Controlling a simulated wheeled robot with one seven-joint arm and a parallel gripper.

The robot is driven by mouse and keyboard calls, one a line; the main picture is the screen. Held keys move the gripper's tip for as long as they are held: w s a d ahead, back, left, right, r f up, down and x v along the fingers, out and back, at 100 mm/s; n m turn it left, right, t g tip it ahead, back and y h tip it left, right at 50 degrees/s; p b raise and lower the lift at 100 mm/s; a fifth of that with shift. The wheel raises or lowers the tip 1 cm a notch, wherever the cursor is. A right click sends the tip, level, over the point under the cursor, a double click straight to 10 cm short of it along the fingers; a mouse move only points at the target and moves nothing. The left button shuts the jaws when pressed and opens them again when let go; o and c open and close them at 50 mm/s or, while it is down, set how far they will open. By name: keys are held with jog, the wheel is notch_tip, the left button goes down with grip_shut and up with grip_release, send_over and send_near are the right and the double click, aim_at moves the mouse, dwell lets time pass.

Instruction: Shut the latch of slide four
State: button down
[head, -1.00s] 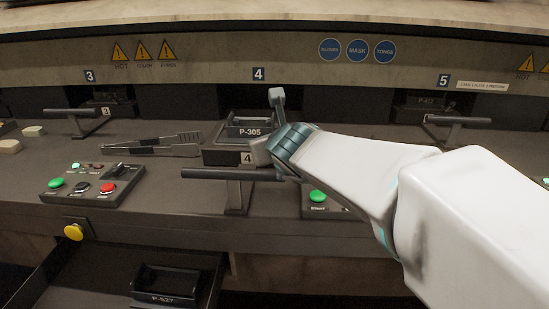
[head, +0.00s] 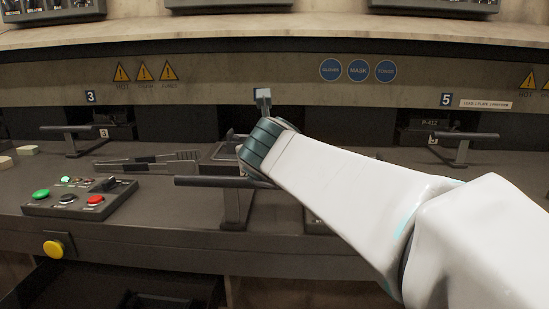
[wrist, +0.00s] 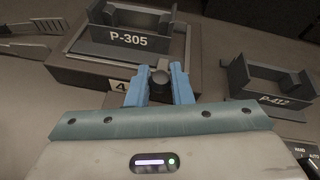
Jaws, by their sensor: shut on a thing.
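In the head view only a corner of the slide (head: 218,158) shows; my arm covers the rest. My gripper (wrist: 160,82) has its blue fingers shut on a small dark rounded knob (wrist: 160,76) at the slide's front edge, by the "4" plate. This knob looks like the latch; how far it is turned I cannot tell. In the head view the fingers are hidden behind my wrist.
A dark bar handle (head: 214,182) stands in front of slide four. Tongs (head: 146,162) lie to its left, with a button panel (head: 80,196) nearer. A tray marked P-412 (wrist: 272,92) is right of the slide. An overhanging ledge (head: 200,72) runs behind.

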jog(key=c, duration=1.4)
grip_release()
jog(key=shift+o, duration=0.2)
jog(key=shift+r, duration=0.25)
jog(key=r+p, duration=0.2)
jog(key=r, duration=0.1)
jog(key=r+p, duration=0.1)
jog(key=p, duration=0.1)
jog(key=shift+d+r, duration=0.3)
jog(key=shift+r, duration=0.05)
jog(key=s+d+r+p, duration=0.2)
jog(key=d+r+p, duration=0.3)
jog(key=d, duration=0.5)
jog(key=shift+s+d+r+p, duration=0.2)
jog(key=shift+d+r+p, duration=0.2)
jog(key=shift+p, duration=0.4)
